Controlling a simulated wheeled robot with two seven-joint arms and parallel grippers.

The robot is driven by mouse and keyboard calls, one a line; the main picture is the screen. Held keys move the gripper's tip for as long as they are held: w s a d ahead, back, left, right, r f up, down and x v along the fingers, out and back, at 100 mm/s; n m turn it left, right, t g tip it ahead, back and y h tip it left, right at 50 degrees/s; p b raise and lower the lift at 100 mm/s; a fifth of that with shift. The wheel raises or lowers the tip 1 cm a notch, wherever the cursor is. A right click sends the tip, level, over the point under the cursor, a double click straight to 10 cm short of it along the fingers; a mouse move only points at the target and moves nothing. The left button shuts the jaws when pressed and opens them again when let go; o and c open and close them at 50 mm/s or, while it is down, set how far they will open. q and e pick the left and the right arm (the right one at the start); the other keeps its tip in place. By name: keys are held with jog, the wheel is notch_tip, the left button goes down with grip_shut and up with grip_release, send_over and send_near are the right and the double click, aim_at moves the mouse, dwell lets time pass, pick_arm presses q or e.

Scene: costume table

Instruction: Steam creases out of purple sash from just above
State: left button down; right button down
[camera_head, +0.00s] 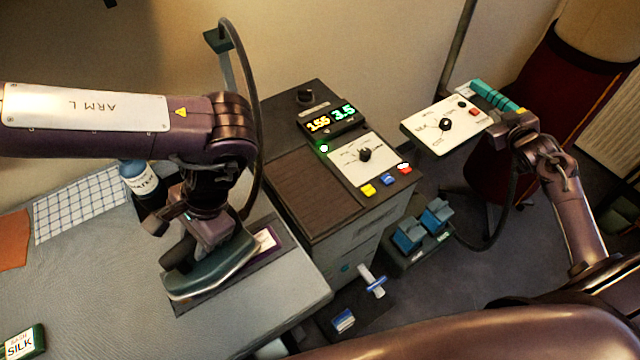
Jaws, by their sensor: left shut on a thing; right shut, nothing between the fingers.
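My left gripper (200,226) is shut on the handle of a grey-green steam iron (222,267) with a hose at its back. The iron is over a dark pad (190,304) on the grey table; I cannot tell whether it touches or hovers. A small purple piece with a pale patch (267,241) shows on the pad just right of the iron, probably the purple sash; the rest is hidden under the iron. My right gripper (517,122) is shut and empty at the right edge of a white dial panel (447,124).
A bottle (140,180), checked cloth (85,205) and green SILK box (25,342) are on the table. Blue pedals (408,235) stand on the floor.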

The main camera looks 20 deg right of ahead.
notch_tip(320, 180, up, 6)
jog(key=w+a+r+n+t+y, duration=0.1)
jog(key=w+a+n, duration=0.1)
jog(key=w+a, duration=0.1)
jog(key=n+g+y, duration=0.6)
jog(key=n+y, duration=0.2)
jog(key=n, duration=0.3)
send_over(373, 192)
notch_tip(373, 192, down, 6)
jog(key=r, duration=0.1)
jog(key=shift+a+f, duration=0.15)
jog(key=shift+f, duration=0.15)
jog(key=shift+f, duration=4.4)
jog(key=shift+f, duration=0.15)
jog(key=shift+f, duration=0.25)
